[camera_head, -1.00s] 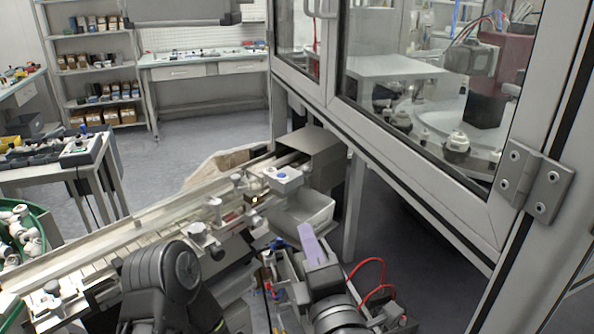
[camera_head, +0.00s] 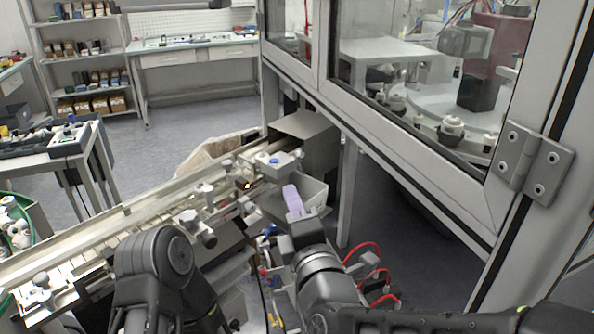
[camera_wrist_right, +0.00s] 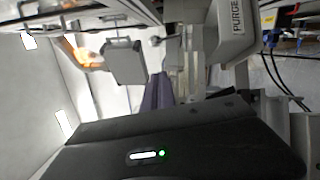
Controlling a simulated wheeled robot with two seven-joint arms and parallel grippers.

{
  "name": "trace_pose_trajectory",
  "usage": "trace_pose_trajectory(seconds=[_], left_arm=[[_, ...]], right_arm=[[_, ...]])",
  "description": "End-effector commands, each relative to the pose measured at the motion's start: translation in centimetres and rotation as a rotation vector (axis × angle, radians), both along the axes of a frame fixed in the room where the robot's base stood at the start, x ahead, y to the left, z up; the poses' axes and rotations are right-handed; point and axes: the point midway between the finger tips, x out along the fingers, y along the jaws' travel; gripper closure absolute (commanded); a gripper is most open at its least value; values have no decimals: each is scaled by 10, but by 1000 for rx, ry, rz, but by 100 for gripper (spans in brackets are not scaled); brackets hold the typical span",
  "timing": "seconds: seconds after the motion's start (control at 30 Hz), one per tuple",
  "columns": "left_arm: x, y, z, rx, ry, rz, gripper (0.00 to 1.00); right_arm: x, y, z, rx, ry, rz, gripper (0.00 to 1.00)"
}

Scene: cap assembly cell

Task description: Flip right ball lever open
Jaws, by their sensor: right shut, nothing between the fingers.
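My right gripper (camera_head: 291,190) has purple fingers held together, with nothing between them. In the head view it points away from me, in front of the grey bin at the end of the rail. It also shows in the right wrist view (camera_wrist_right: 160,90), close to pale upright parts next to a housing marked PURGE (camera_wrist_right: 236,22). Several knobs stand along the rail, one of them a light round-topped knob (camera_head: 205,190). I cannot tell which part is the right ball lever or how it stands. My left gripper is out of view.
The long rail (camera_head: 120,222) runs from lower left to a grey hood (camera_head: 305,127). A grey bin (camera_head: 315,193) sits below the hood. Red hoses (camera_head: 365,250) loop beside my right arm. The framed glass cabinet (camera_head: 425,170) closes off the right side.

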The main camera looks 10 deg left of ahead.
Motion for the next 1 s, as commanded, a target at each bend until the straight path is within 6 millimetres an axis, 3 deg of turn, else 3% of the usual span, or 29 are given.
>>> trace_pose_trajectory(seconds=[0.23,0.43,1.0], left_arm=[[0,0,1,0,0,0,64],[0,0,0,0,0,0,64],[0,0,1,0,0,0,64]], right_arm=[[46,23,5,0,1,-1,100],[72,12,11,1,0,-2,100],[81,9,13,2,3,0,100]])
